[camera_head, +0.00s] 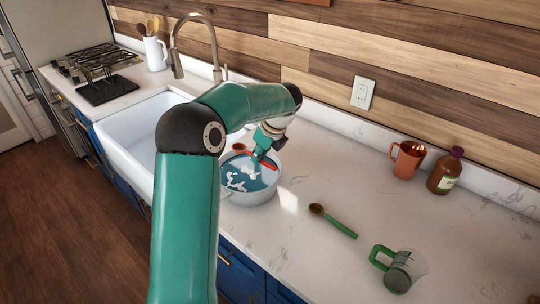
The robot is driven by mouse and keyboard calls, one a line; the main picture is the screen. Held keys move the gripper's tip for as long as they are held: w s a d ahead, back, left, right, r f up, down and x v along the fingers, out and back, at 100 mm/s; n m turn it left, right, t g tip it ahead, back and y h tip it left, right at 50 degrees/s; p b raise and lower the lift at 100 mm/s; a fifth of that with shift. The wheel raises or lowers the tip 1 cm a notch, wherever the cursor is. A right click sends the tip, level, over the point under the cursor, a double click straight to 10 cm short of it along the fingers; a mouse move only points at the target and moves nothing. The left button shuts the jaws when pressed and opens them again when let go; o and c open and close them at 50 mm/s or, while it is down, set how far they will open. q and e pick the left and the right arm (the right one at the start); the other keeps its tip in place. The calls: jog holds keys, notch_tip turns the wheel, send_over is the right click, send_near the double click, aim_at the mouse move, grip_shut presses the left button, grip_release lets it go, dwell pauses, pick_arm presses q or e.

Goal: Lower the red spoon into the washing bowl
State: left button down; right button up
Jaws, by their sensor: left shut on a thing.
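The washing bowl (247,197) is a white round bowl on the counter, just right of the sink, with blue water and white foam in it. My left gripper (262,160) points down over the bowl and is shut on the red spoon (269,166). The spoon's brown head (239,147) shows to the left, at the bowl's far rim. The spoon looks to be over the bowl's opening; I cannot tell whether it touches the water. Part of the bowl's left side is hidden behind my arm. My right gripper is not in view.
A green-handled spoon (334,221) lies right of the bowl. A clear measuring cup with a green handle (402,270), an orange mug (406,160) and a brown bottle (445,172) are further right. The white sink (130,140) and tall tap (178,62) are at left.

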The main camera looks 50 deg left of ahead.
pick_arm(q)
jog(key=shift+a+f, duration=0.2)
jog(key=shift+a, duration=0.05)
jog(key=shift+s+a, duration=0.1)
jog(key=shift+s+a, duration=0.15)
dwell(0.3)
jog(key=shift+f, duration=0.1)
dwell(0.3)
jog(key=shift+f+b, duration=2)
jog(key=shift+f, duration=1.5)
jog(key=c, duration=1.1)
grip_release()
